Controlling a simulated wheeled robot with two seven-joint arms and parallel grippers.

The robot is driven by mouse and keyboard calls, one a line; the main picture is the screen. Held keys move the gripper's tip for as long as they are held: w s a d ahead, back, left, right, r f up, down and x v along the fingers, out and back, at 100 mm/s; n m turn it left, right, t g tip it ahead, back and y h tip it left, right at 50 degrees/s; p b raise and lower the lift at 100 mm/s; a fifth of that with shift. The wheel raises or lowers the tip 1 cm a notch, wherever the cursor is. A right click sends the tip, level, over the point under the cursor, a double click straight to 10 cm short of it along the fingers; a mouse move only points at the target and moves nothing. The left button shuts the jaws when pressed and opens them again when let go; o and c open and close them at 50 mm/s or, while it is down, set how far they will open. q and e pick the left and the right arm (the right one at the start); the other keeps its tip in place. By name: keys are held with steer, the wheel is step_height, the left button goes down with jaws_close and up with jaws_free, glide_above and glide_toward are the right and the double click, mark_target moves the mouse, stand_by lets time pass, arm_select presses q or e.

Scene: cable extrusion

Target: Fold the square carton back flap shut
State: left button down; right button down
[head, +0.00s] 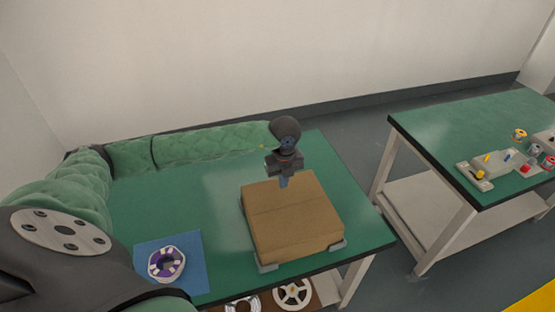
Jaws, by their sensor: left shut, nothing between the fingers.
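The square carton (293,222) is brown cardboard and sits on the green table in the head view. Its top looks flat, with a seam running across it. I cannot make out a raised flap; the back edge is partly behind my gripper. My left gripper (284,184) is over the carton's back part, pointing down, with its fingers shut and empty. Its tips are at or just above the cardboard; I cannot tell whether they touch. My right gripper is not in view.
Grey corner brackets (267,267) hold the carton's front corners. A blue mat (193,250) with a purple and white spool (166,264) lies at the left. White reels (293,293) sit on a lower shelf. A second green table (440,135) with small parts stands right, across a gap.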

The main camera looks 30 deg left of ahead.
mark_target(283, 192)
arm_select(q)
step_height(283, 192, up, 8)
steer(key=p, duration=0.2)
steer(key=shift+f, duration=0.15)
steer(key=shift+s+f, duration=0.1)
stand_by(0.4)
